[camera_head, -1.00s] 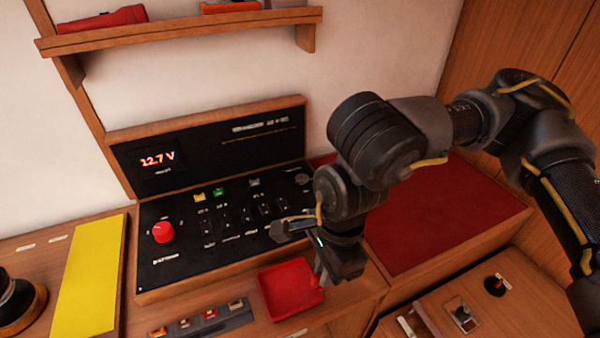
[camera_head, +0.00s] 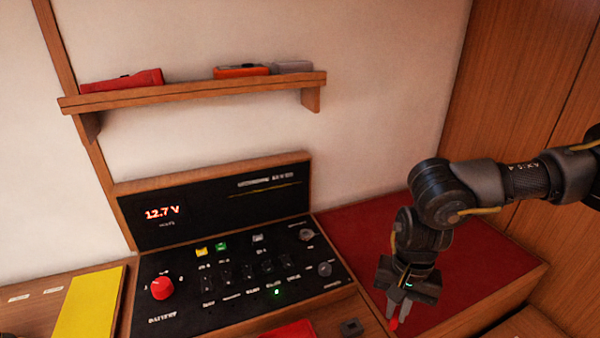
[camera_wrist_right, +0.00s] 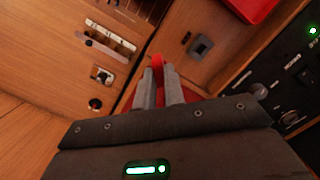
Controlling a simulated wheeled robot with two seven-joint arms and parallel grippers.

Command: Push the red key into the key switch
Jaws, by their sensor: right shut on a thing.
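My right gripper (camera_head: 398,314) points down in front of the red pad, to the right of the black panel (camera_head: 235,270). It is shut on the red key (camera_head: 393,323), whose red tip shows below the fingers. In the right wrist view the red key (camera_wrist_right: 157,62) sticks out between the grey fingers (camera_wrist_right: 160,80). Two round grey fittings, an upper (camera_head: 306,234) and a lower one (camera_head: 324,268), sit at the panel's right side, apart from the key. I cannot tell for sure which is the key switch. My left gripper is not in view.
A small dark square fitting (camera_head: 351,327) sits on the wooden counter beside a red tray (camera_head: 290,330). A red knob (camera_head: 162,288) and a row of switches stand on the panel. A shelf (camera_head: 200,91) runs above. The red pad (camera_head: 400,220) is otherwise clear.

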